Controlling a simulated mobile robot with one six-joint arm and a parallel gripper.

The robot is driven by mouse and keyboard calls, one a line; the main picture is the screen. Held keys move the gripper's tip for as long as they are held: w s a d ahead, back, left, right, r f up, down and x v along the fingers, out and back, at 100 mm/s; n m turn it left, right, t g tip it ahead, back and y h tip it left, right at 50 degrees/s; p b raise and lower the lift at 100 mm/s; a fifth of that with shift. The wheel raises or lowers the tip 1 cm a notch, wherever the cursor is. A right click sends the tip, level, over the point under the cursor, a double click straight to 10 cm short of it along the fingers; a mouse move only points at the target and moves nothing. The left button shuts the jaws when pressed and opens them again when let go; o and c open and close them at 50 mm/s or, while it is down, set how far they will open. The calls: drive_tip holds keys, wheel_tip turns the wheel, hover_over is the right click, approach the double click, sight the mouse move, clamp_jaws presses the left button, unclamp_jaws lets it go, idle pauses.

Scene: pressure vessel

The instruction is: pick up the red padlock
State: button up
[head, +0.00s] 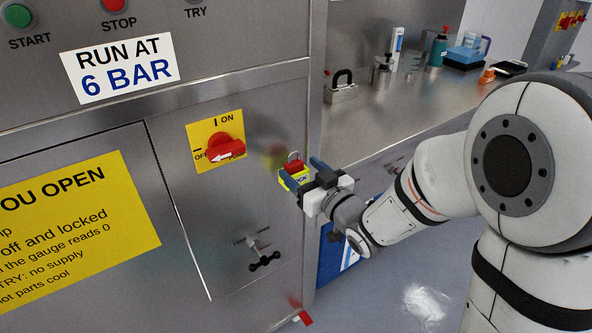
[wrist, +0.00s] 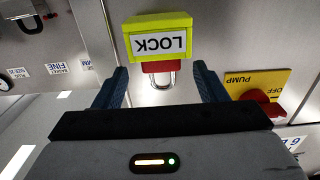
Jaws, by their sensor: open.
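The red padlock (head: 295,166) sits at the top of a small yellow-green box in the head view, its shackle upward. In the wrist view, which is upside down, the padlock (wrist: 157,67) shows a red body and a pale metal shackle, against the edge of the box marked LOCK (wrist: 158,22). My gripper (head: 305,176) is at the box in the head view. In the wrist view my gripper (wrist: 161,72) is open, with one blue finger on each side of the padlock and gaps between. Part of the box is hidden behind a finger in the head view.
A red rotary switch (head: 222,149) on a yellow plate is on the cabinet front, left of my gripper. A lever (head: 264,260) is below. A steel counter (head: 400,118) behind bears a grey block with a black handle (head: 341,88), bottles and a blue box.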

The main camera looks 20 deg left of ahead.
sight(296, 166)
drive_tip(key=x, duration=0.4)
drive_tip(key=shift+a, duration=0.2)
drive_tip(key=shift+c, duration=0.3)
drive_tip(key=c, duration=1.1)
